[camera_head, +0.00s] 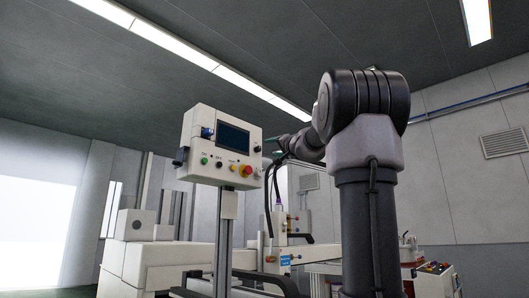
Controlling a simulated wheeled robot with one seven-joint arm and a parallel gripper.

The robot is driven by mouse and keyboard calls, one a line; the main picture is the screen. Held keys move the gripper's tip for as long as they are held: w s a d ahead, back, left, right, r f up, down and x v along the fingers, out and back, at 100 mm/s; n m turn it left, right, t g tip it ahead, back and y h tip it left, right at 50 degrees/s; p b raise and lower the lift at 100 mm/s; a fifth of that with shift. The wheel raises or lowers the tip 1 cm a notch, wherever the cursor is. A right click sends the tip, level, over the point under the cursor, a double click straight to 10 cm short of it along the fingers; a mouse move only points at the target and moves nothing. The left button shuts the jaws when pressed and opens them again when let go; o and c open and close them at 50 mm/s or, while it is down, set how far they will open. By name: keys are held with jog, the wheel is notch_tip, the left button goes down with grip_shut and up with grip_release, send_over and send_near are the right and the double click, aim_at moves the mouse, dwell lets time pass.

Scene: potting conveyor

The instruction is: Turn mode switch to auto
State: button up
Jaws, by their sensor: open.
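The control box (215,171) is cream-coloured and stands upright on a grey post, with a dark screen (233,136) on its face. Its lower row holds a green button (204,161), a small black control (219,158), a yellow button (232,167) and a red button on yellow (246,170). A blue knob (207,132) is at the upper left. Which control is the mode switch is too small to tell. My gripper (273,147) is small and partly hidden at the far end of my arm, just right of the box. It looks apart from the controls and holds nothing visible.
Cables hang below my wrist beside the box's right side. A conveyor frame (150,262) runs behind and below the box. A second panel with coloured buttons (436,267) is at the lower right. The air left of the box is clear.

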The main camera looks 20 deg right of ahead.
aim_at(259, 149)
jog(key=x, duration=0.9)
jog(key=shift+w, duration=0.4)
grip_shut()
